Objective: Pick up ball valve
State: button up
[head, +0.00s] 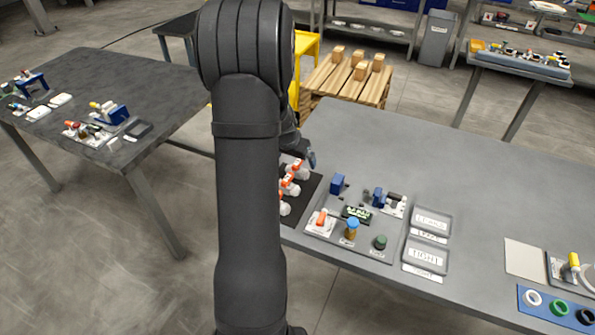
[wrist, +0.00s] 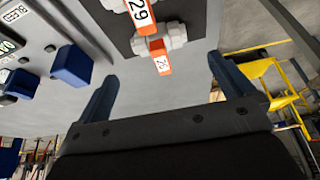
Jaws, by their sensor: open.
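Several white ball valves with orange handles stand in a row on a black mat (head: 310,190). In the head view, the far valve (head: 300,169), a middle valve (head: 290,187) and a near valve (head: 284,209) show just right of my arm, which partly hides the mat. In the wrist view, the closest ball valve (wrist: 160,52) lies at top centre, its orange handle marked with a number, with another valve beyond it. My gripper (wrist: 162,70) is open and empty, its blue-grey fingers spread left and right of the closest valve in the picture. Whether they are level with it, I cannot tell.
Right of the mat, a grey board (head: 325,236) holds blue blocks, a display, an orange-handled valve and knobs. Two labelled trays (head: 430,222) stand beyond it. A blue block (wrist: 72,66) shows left of my gripper. The table behind the board is clear.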

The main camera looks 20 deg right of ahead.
aim_at(297, 162)
jog(key=shift+x, duration=3.65)
jog(key=shift+w, duration=0.15)
jog(key=shift+r, duration=0.1)
jog(key=c, duration=1.1)
jog(key=shift+c, duration=0.2)
